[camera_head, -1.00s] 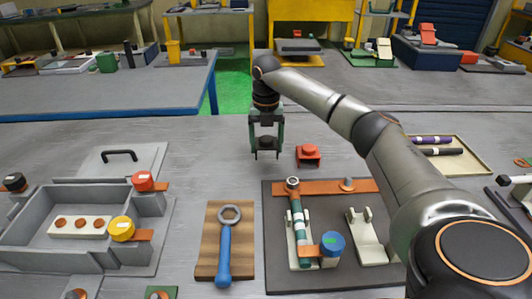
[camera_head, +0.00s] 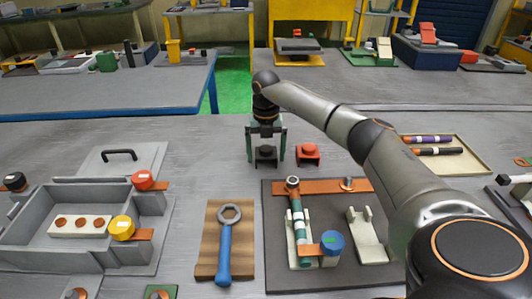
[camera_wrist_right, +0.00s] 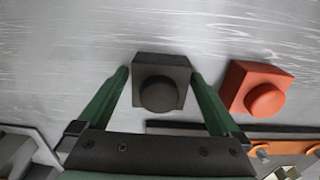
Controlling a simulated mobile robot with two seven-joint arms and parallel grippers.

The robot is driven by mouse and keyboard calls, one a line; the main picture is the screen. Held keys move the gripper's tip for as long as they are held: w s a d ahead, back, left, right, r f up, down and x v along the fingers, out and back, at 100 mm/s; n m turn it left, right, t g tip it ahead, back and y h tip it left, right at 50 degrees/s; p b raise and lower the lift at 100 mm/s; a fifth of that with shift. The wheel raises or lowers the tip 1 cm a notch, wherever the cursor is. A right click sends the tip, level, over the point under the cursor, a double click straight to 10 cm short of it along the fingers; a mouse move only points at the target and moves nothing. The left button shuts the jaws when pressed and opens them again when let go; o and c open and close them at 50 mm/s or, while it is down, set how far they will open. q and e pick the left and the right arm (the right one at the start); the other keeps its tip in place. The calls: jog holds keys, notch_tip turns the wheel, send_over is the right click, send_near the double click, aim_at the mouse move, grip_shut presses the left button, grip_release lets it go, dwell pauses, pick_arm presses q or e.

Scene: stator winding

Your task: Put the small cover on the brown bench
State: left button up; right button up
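A small dark block with a round knob on top (camera_head: 265,157), which may be the small cover, stands on the grey table; it also shows in the right wrist view (camera_wrist_right: 160,90). My right gripper (camera_head: 266,150) points down over it. In the right wrist view the two green fingers (camera_wrist_right: 160,82) are open on either side of the block, with narrow gaps visible. A similar red block (camera_head: 307,154) stands just right of it. A bench with a brownish top (camera_head: 75,14) is at the far upper left; I cannot tell if it is the brown bench. My left gripper is not in view.
A wooden board with a blue wrench (camera_head: 224,252) and a dark mat with fixtures (camera_head: 283,270) lie in front. A grey tray (camera_head: 30,245) and a handled grey plate (camera_head: 120,168) are at left. A blue table (camera_head: 100,97) stands behind.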

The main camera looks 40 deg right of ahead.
aim_at(266, 147)
notch_tip(266, 147, up, 12)
jog(key=shift+r, duration=0.2)
dwell(0.4)
jog(key=shift+p, duration=0.3)
